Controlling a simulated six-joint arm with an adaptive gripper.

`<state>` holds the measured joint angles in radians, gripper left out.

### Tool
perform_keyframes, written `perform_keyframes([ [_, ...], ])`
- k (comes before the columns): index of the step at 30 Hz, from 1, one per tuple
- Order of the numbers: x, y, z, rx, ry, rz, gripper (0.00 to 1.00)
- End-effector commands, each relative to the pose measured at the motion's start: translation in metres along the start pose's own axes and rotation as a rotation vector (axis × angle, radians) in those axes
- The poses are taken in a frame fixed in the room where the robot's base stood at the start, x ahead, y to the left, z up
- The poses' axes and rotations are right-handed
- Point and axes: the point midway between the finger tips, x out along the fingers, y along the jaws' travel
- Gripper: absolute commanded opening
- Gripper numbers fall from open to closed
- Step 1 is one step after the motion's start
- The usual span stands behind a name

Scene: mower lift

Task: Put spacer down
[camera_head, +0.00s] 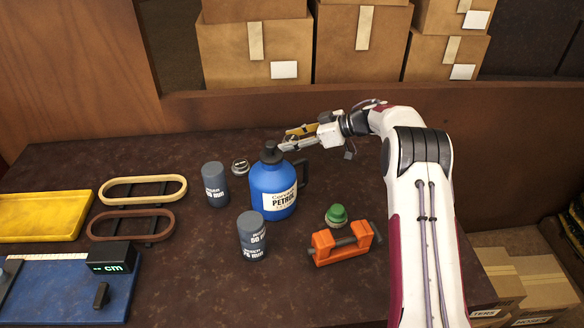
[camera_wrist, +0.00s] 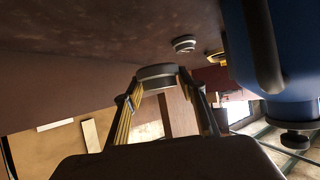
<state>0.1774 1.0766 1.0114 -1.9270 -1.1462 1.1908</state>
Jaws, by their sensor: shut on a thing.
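My gripper (camera_head: 286,139) is at the back of the bench, just behind and right of the petrol can's cap. In the wrist view my gripper (camera_wrist: 158,82) is shut on a short grey round spacer (camera_wrist: 157,71), held between its fingertips above the bench. In the head view the held spacer is not clearly visible near the can's cap. Two grey labelled spacer cylinders stand upright, one left of the can (camera_head: 215,184) and one in front of it (camera_head: 252,238).
The blue petrol can (camera_head: 272,190) stands close to my gripper. A green-capped item (camera_head: 336,216) and orange vise (camera_head: 342,244) are to the right. Oval belts (camera_head: 143,189), a yellow tray (camera_head: 45,216) and a measuring board (camera_head: 60,292) lie left. The back left of the bench is clear.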

Motion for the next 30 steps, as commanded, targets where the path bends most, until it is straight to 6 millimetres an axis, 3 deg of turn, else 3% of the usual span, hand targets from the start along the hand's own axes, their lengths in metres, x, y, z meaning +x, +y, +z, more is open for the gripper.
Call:
perform_keyframes([
  [17, -0.012, 0.004, -0.021, -0.033, 0.001, -0.054, 0.10],
  [30, -0.012, -0.004, -0.019, -0.025, 0.001, -0.045, 0.10],
])
